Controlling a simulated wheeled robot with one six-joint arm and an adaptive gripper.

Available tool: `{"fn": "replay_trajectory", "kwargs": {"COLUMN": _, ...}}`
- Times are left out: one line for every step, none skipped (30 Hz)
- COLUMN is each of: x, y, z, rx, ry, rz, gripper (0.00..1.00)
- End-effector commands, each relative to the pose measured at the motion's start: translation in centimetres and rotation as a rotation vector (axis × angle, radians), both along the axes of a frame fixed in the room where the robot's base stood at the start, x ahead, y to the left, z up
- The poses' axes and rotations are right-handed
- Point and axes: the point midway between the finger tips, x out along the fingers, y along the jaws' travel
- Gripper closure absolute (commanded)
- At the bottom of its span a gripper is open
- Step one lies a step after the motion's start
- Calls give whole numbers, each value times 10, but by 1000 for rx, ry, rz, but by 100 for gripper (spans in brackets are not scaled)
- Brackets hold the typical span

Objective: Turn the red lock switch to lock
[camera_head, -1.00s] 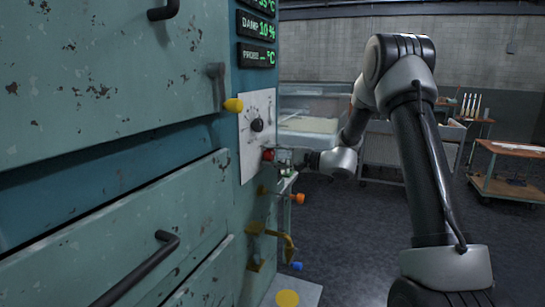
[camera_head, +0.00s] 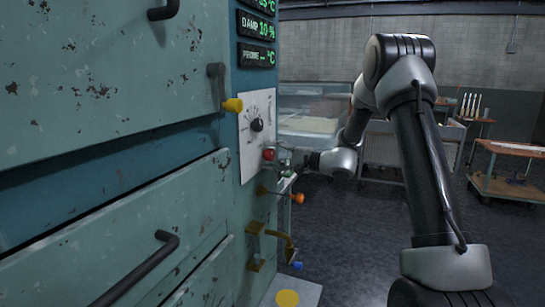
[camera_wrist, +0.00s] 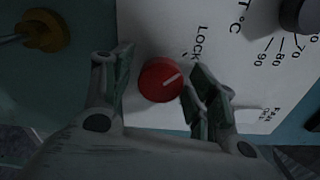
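The red lock switch (camera_head: 269,154) is a round red knob on the white panel of the teal cabinet. My gripper (camera_wrist: 163,80) is open, one finger on each side of the knob. There is a gap to the left finger; the right finger is close, and contact cannot be told. In the head view my gripper (camera_head: 288,163) is just right of the knob.
A black dial (camera_head: 257,125) sits above the red knob. A yellow knob (camera_head: 233,105) is at upper left and an orange knob (camera_head: 299,198) is below. A brass lever (camera_head: 273,235) juts out lower down.

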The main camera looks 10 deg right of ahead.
Motion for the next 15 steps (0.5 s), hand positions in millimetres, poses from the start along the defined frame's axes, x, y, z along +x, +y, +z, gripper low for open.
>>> {"fn": "replay_trajectory", "kwargs": {"x": 0, "y": 0, "z": 0, "rx": 0, "ry": 0, "rz": 0, "gripper": 38}}
{"fn": "replay_trajectory", "kwargs": {"x": 0, "y": 0, "z": 0, "rx": 1, "ry": -1, "rz": 0, "gripper": 38}}
{"fn": "replay_trajectory", "kwargs": {"x": 0, "y": 0, "z": 0, "rx": 1, "ry": -1, "rz": 0, "gripper": 38}}
{"fn": "replay_trajectory", "kwargs": {"x": 0, "y": 0, "z": 0, "rx": 1, "ry": -1, "rz": 0, "gripper": 38}}
{"fn": "replay_trajectory", "kwargs": {"x": 0, "y": 0, "z": 1, "rx": 1, "ry": -1, "rz": 0, "gripper": 38}}
{"fn": "replay_trajectory", "kwargs": {"x": 0, "y": 0, "z": 1, "rx": 1, "ry": -1, "rz": 0, "gripper": 38}}
{"fn": "replay_trajectory", "kwargs": {"x": 0, "y": 0, "z": 1, "rx": 1, "ry": -1, "rz": 0, "gripper": 38}}
{"fn": "replay_trajectory", "kwargs": {"x": 0, "y": 0, "z": 1, "rx": 1, "ry": -1, "rz": 0, "gripper": 38}}
{"fn": "replay_trajectory", "kwargs": {"x": 0, "y": -1, "z": 1, "rx": 1, "ry": 0, "rz": -1, "gripper": 38}}
{"fn": "replay_trajectory", "kwargs": {"x": -1, "y": -3, "z": 1, "rx": 1, "ry": -1, "rz": -1, "gripper": 38}}
{"fn": "replay_trajectory", "kwargs": {"x": -3, "y": -5, "z": 1, "rx": 1, "ry": -1, "rz": -2, "gripper": 38}}
{"fn": "replay_trajectory", "kwargs": {"x": -5, "y": -9, "z": 1, "rx": 1, "ry": -1, "rz": -2, "gripper": 38}}
{"fn": "replay_trajectory", "kwargs": {"x": -8, "y": -12, "z": 1, "rx": 2, "ry": -2, "rz": -3, "gripper": 38}}
{"fn": "replay_trajectory", "kwargs": {"x": -11, "y": -17, "z": 1, "rx": 2, "ry": -1, "rz": -3, "gripper": 38}}
{"fn": "replay_trajectory", "kwargs": {"x": -15, "y": -24, "z": 1, "rx": 2, "ry": 0, "rz": -4, "gripper": 38}}
